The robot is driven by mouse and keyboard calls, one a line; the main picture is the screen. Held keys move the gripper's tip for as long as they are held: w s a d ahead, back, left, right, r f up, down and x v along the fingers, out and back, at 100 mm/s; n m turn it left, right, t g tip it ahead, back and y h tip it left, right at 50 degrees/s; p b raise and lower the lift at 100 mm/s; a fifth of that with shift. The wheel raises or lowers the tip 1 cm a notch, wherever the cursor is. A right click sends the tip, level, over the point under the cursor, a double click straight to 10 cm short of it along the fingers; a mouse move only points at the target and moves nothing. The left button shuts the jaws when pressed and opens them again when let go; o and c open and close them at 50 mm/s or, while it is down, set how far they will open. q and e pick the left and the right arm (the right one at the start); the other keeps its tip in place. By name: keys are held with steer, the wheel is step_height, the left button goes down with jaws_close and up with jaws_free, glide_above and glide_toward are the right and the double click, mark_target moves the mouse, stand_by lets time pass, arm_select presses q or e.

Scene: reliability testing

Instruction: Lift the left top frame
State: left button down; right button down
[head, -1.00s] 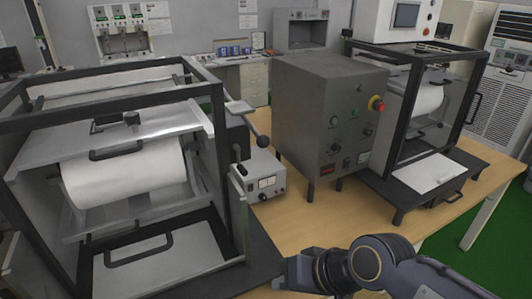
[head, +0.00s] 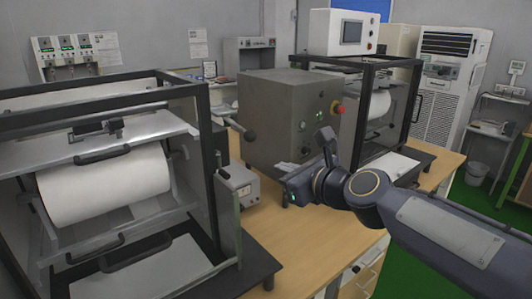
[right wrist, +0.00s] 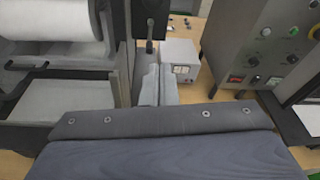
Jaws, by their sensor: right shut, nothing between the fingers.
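The left machine has a black outer frame (head: 206,130) that stands upright around a white roll (head: 105,187). Its top frame, a pale grey plate (head: 150,126), lies above the roll and has a black handle (head: 103,155) on its front edge. A second black handle (head: 125,253) is low on the front. My right gripper (right wrist: 158,88) is shut and empty in the right wrist view, in front of the small grey box and apart from the handles. In the head view its arm reaches in from the right, and the fingertips are hard to make out. My left gripper is not in view.
A small grey meter box (head: 240,187) and a lever with a black knob (head: 248,136) stand right of the left machine. A large grey control box (head: 285,115) and a second framed machine (head: 412,85) stand further right. The wooden table (head: 310,240) is clear in front.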

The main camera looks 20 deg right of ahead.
steer(key=x, duration=1.1)
steer(key=r+p, duration=0.1)
steer(key=s+r+p, duration=0.1)
steer(key=p, duration=0.1)
steer(key=r+p, duration=0.1)
steer(key=r, duration=0.1)
steer(key=shift+s+a+p, duration=0.25)
steer(key=shift+p, duration=0.05)
